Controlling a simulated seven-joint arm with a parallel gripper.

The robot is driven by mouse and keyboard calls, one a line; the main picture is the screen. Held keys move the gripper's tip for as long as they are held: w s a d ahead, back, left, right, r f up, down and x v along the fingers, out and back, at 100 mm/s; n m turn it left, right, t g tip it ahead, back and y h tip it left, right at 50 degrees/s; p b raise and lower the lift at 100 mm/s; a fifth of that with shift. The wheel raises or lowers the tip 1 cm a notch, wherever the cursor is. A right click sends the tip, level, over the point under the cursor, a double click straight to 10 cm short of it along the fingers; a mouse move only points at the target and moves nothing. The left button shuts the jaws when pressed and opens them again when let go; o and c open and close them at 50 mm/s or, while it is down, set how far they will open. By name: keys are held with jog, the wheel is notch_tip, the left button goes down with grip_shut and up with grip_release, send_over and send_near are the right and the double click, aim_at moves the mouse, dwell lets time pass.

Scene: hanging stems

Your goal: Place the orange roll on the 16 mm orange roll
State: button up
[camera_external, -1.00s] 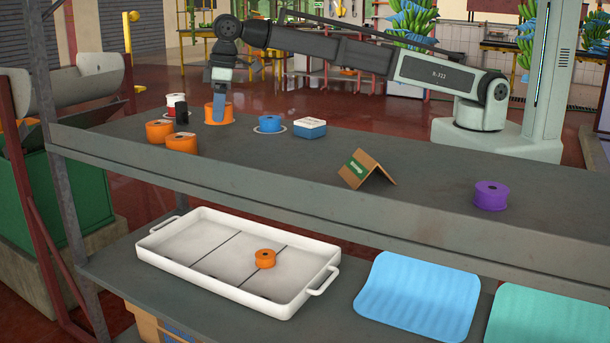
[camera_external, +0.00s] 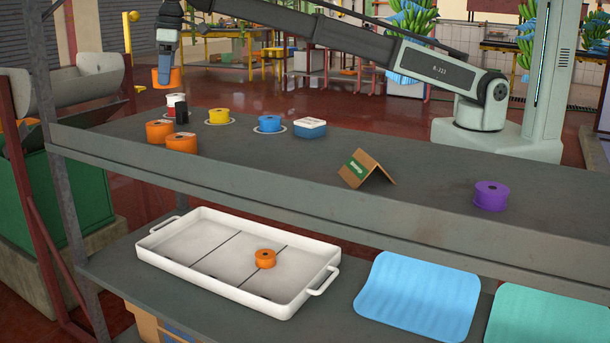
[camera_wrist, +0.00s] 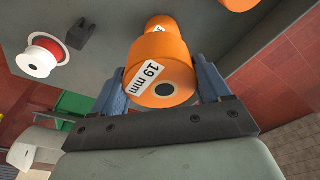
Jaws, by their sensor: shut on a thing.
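My gripper (camera_external: 167,68) is shut on an orange roll (camera_external: 167,78) and holds it in the air at the shelf's far left end. In the wrist view this orange roll (camera_wrist: 160,72) sits between the two blue fingers and bears a "19 mm" label. Two more orange rolls, a rear one (camera_external: 158,131) and a front one (camera_external: 181,144), stand close together on the shelf's left part, below the held roll. A smaller orange roll (camera_external: 265,258) lies in the white tray. I cannot read a 16 mm label on any of them.
A red-and-white spool (camera_external: 175,101) and a black block (camera_external: 181,116) stand near the two orange rolls. A cardboard tent (camera_external: 366,169) and purple roll (camera_external: 491,196) stand rightward.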

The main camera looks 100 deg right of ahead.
aim_at(154, 70)
jog(key=w, duration=0.1)
jog(key=w+r, duration=0.1)
jog(key=w, duration=0.1)
jog(key=shift+w, duration=0.15)
jog(key=shift+a+f+n, duration=0.1)
jog(key=shift+f+n, duration=0.25)
jog(key=shift+n, duration=0.05)
jog(key=shift+f, duration=4.7)
jog(key=o, duration=1.1)
jog(key=shift+f, duration=0.1)
jog(key=r, duration=0.4)
jog(key=s+r, duration=0.1)
jog(key=r, duration=0.3)
jog(key=s+r, duration=0.1)
jog(key=r, duration=0.3)
